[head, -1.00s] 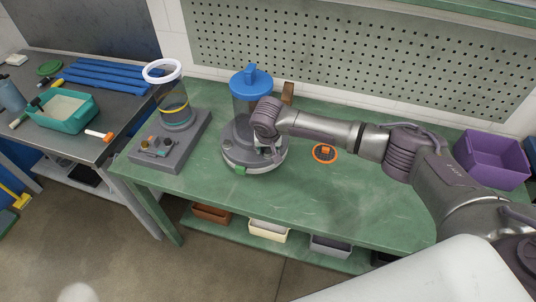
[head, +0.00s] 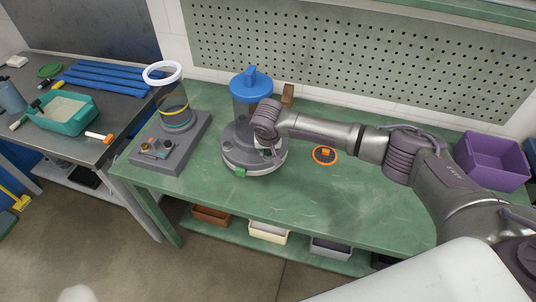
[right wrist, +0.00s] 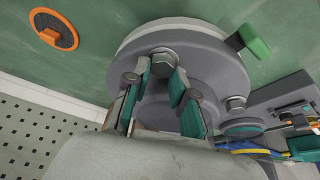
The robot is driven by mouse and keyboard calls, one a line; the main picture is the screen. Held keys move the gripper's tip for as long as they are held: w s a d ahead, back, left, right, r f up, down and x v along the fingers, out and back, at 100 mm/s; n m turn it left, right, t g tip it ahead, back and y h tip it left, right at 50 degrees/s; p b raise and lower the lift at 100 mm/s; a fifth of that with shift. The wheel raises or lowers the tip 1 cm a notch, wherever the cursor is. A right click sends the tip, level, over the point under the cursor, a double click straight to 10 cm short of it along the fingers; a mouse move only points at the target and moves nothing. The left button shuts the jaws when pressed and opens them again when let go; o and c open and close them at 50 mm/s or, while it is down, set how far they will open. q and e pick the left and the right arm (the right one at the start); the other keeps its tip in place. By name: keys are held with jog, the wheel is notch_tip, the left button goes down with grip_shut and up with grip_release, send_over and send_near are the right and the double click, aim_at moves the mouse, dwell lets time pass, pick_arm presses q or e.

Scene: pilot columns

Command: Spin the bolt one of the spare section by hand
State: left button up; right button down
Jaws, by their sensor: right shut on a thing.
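A clear column section with a blue cap (head: 250,84) stands on a round grey flange base (head: 238,158) on the green bench. My right gripper (head: 267,150) is low at the right front of this base. In the right wrist view its fingers (right wrist: 163,80) point at the flange, shut on a grey hex bolt (right wrist: 162,58) seated on it. The fingers hide part of the bolt. A second bolt (right wrist: 236,103) sits on the flange to the right. A green tab (right wrist: 254,41) sticks out from the flange edge. My left gripper is not in view.
Another clear column with a white ring (head: 162,72) stands on a grey block at the left. An orange-rimmed disc (head: 325,155) lies right of the base. A purple bin (head: 492,162) is at the far right. The bench between them is clear.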

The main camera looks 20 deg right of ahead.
dwell(0.6)
jog(key=shift+r+m+p, duration=0.15)
jog(key=shift+m+p, duration=0.35)
jog(key=shift+p, duration=0.1)
jog(key=shift+a+m+h+p, duration=0.1)
jog(key=shift+m+h+p, duration=0.4)
jog(key=shift+m+p, duration=0.45)
jog(key=shift+m+g, duration=0.3)
jog(key=shift+m, duration=0.75)
